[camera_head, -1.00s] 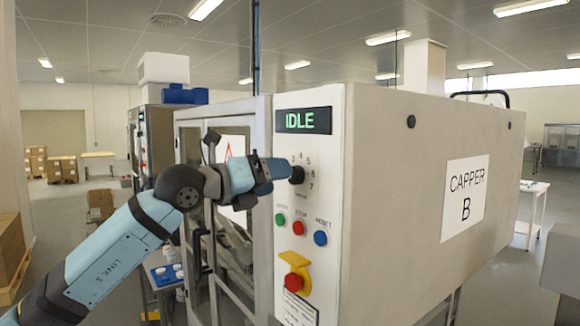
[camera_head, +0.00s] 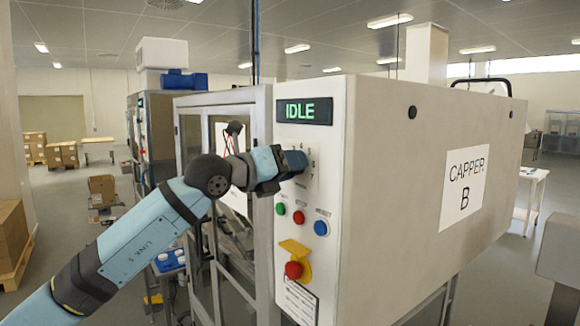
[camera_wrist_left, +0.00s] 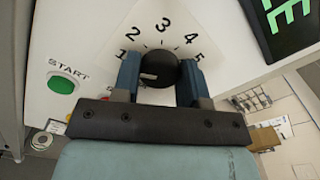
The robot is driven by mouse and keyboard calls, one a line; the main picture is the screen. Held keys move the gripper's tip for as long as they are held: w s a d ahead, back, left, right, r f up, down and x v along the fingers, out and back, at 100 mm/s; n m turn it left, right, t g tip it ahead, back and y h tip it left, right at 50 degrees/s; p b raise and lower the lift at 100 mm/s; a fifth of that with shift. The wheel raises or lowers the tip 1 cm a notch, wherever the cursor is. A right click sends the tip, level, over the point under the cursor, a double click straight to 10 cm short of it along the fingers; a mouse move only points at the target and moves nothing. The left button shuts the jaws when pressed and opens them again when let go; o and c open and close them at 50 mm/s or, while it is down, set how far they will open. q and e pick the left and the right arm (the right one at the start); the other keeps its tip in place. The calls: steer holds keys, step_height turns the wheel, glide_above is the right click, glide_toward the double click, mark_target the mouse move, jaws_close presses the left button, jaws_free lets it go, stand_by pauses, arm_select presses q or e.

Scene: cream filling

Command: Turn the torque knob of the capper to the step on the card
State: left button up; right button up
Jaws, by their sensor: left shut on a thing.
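The torque knob (camera_wrist_left: 158,68) is black and round with a light mark on its left side in the left wrist view. Printed numbers 1 to 5 arc around it there; the mark lies on the side of the 1. My left gripper (camera_wrist_left: 159,78) has one finger on each side of the knob and is shut on it. In the head view the left gripper (camera_head: 288,163) is against the front panel of capper B (camera_head: 352,220) and hides most of the knob. A card with small unreadable text (camera_head: 300,302) is low on the panel. My right gripper is not in view.
Green (camera_head: 280,209), red (camera_head: 299,217) and blue (camera_head: 321,228) buttons sit just below the knob. A red emergency button (camera_head: 293,270) with a yellow guard is lower. The display (camera_head: 306,111) reads IDLE. A framed glass door (camera_head: 223,130) stands left of the panel.

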arm_select(q)
steer(key=shift+f+m+b, duration=0.1)
steer(key=shift+m+b, duration=8.3)
steer(key=shift+m, duration=3.4)
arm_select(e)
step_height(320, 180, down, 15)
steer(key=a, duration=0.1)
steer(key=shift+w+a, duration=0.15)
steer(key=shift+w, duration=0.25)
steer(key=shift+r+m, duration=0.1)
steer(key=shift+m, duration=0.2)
arm_select(q)
steer(key=o, duration=0.9)
steer(key=shift+s, duration=0.1)
